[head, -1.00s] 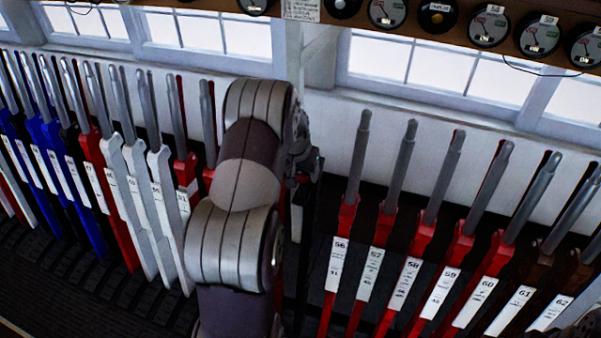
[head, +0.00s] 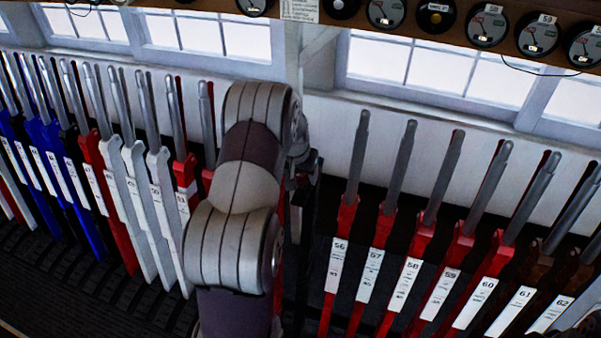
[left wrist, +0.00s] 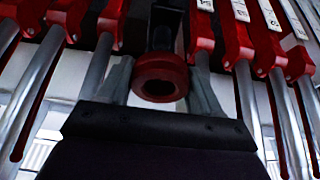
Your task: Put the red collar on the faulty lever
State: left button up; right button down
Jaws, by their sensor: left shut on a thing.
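A red collar (left wrist: 160,78), a thick ring with a dark hole, sits between the two grey fingers of my left gripper (left wrist: 160,85) in the left wrist view. The gripper is shut on it. A black lever part (left wrist: 165,28) shows directly behind the collar; I cannot tell whether the collar is around it or only in front of it. In the head view my left gripper (head: 305,167) is mostly hidden behind my arm, left of lever 56 (head: 336,262). No mark that I can read singles out the faulty lever. My right gripper is not in view.
Red levers with grey handles stand close on both sides, among them lever 57 (head: 371,272). White levers (head: 138,200) and blue levers (head: 78,200) stand at the left. Gauges (head: 387,12) line a shelf above the windows.

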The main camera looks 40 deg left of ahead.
aim_at(300, 189)
pick_arm(q)
jog(key=shift+f+b, duration=0.3)
jog(key=shift+f, duration=0.15)
jog(key=shift+f, duration=0.25)
jog(key=shift+f+b, duration=2)
jog(key=shift+f, duration=0.45)
jog(key=o, duration=1)
jog(key=shift+o, duration=0.6)
jog(key=shift+r, duration=0.1)
